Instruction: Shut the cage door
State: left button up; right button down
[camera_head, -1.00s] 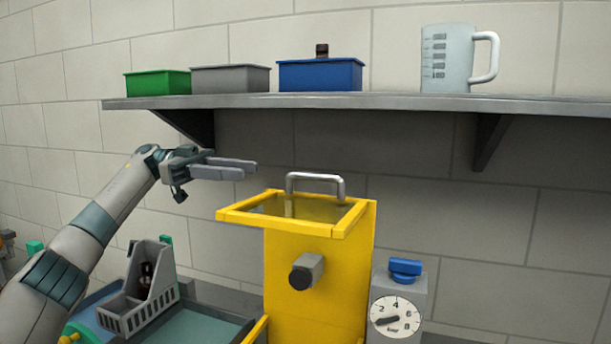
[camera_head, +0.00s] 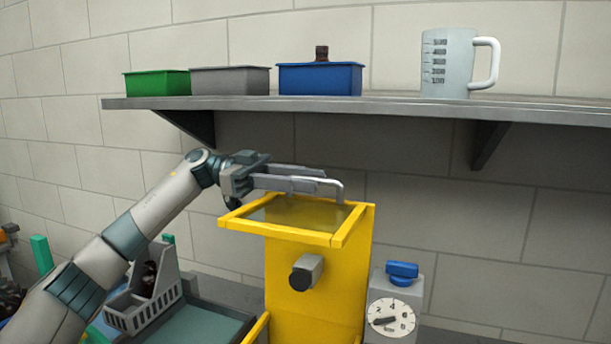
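A metal bar handle (camera_head: 339,190) stands on the door. My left gripper (camera_head: 322,180) is over the door at the handle, its two fingers apart and reaching along the bar from the left. The fingers hide part of the bar, and I cannot tell whether they touch it. My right gripper is out of view.
A shelf (camera_head: 400,103) above holds green, grey and blue bins and a measuring jug (camera_head: 448,62). A dial box (camera_head: 393,312) with a blue knob stands right of the cage. A grey rack (camera_head: 145,310) with a bottle stands at lower left, near my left arm.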

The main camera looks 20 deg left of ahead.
pick_arm(q)
jog(key=shift+d, duration=0.15)
grip_shut()
jog(key=shift+s+f, duration=0.1)
jog(key=shift+s, duration=0.05)
